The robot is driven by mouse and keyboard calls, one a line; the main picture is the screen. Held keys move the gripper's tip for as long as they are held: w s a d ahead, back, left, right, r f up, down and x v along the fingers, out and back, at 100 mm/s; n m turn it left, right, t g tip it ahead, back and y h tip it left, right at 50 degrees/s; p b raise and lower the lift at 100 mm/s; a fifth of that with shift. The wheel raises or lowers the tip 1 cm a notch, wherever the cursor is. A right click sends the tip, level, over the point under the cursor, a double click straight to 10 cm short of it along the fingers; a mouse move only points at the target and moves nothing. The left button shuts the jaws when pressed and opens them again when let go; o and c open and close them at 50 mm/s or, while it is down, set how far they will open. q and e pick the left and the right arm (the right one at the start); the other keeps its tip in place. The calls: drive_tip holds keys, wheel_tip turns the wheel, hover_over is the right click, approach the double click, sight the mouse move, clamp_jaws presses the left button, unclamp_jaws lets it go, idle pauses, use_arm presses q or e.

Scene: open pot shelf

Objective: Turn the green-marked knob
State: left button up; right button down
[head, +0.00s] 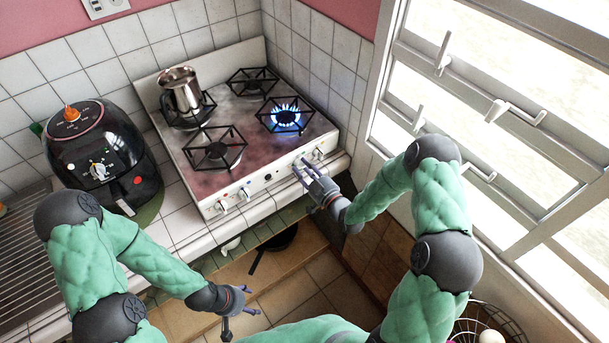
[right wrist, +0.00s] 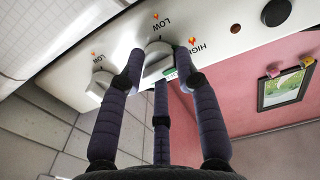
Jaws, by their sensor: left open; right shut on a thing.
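In the head view, my right gripper (head: 305,170) is at the right end of the stove's front panel and mostly covers the knob. The front-right burner (head: 285,115) shows a blue flame. My left gripper (head: 240,308) is open and empty, low in front of the counter, away from the stove.
A second knob (right wrist: 99,86) is beside the held one. More knobs (head: 222,206) are at the panel's left end. A metal pot (head: 181,88) stands on the back-left burner. A black air fryer (head: 98,150) is left of the stove. A dark pan (head: 277,241) lies below the counter.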

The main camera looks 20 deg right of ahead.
drive_tip(key=n+b, duration=0.4)
drive_tip(key=b, duration=0.1)
drive_tip(key=n+b, duration=0.5)
drive_tip(key=shift+w+r, duration=0.15)
drive_tip(key=shift+r, duration=0.05)
drive_tip(key=shift+r+n+b, duration=0.15)
drive_tip(key=shift+n+b, duration=1.05)
drive_tip(key=shift+b, duration=0.4)
drive_tip(key=c, duration=0.9)
unclamp_jaws()
drive_tip(key=shift+a, duration=0.15)
drive_tip(key=shift+f, duration=0.25)
